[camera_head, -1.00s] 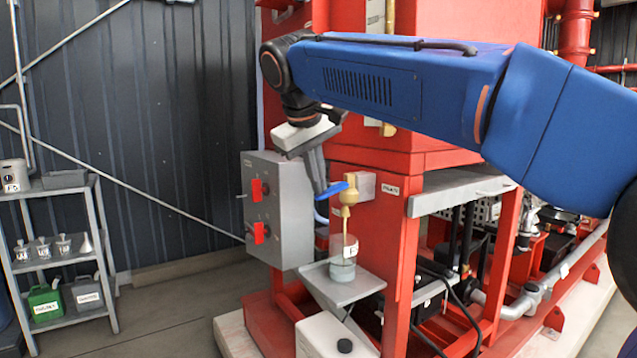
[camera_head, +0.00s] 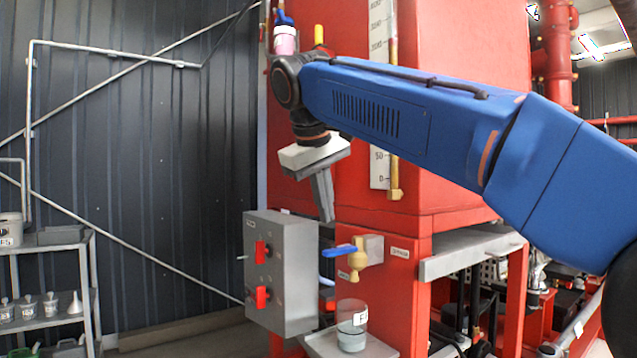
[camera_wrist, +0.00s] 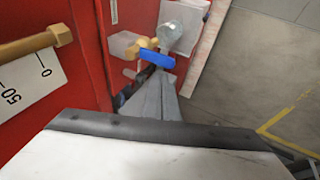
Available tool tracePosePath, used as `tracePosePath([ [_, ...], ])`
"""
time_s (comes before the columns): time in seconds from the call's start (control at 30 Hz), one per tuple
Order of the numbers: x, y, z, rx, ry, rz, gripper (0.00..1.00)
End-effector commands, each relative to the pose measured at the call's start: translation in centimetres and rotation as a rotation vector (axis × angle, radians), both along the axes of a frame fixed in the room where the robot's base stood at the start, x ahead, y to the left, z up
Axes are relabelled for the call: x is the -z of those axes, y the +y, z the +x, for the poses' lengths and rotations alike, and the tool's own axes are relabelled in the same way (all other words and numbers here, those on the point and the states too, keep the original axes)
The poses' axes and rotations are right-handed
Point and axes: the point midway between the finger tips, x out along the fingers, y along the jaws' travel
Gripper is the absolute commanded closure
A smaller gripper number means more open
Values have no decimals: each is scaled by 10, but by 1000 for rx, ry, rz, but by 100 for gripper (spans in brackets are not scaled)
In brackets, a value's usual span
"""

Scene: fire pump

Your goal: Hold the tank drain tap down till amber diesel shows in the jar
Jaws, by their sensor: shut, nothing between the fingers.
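The drain tap is a brass body (camera_head: 357,262) with a blue lever (camera_head: 340,251) pointing left, nearly level, on the red tank stand. The lever also shows in the wrist view (camera_wrist: 157,59). The clear jar (camera_head: 353,309) stands below the tap, with grey-blue liquid in its lower part; I see no amber. It shows from above in the wrist view (camera_wrist: 187,25). My gripper (camera_head: 326,219) is shut and empty, pointing down. In the head view its tips are above the lever with a visible gap.
A grey control box (camera_head: 281,272) with red switches is left of the tap. The jar stands on a small grey shelf (camera_head: 380,350). A level gauge (camera_head: 379,100) is on the red tank. A shelf rack (camera_head: 93,290) stands at the far left.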

Motion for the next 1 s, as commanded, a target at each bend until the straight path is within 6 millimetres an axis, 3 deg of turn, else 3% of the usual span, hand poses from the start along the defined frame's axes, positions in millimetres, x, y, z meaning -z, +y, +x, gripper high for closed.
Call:
tracePosePath([
  [0.2, -36, 2, -13, 0, -1, 1, 100],
  [0.4, -54, 1, -19, -1, 2, -2, 100],
  [1.0, -58, 1, -21, 0, 2, -1, 100],
])
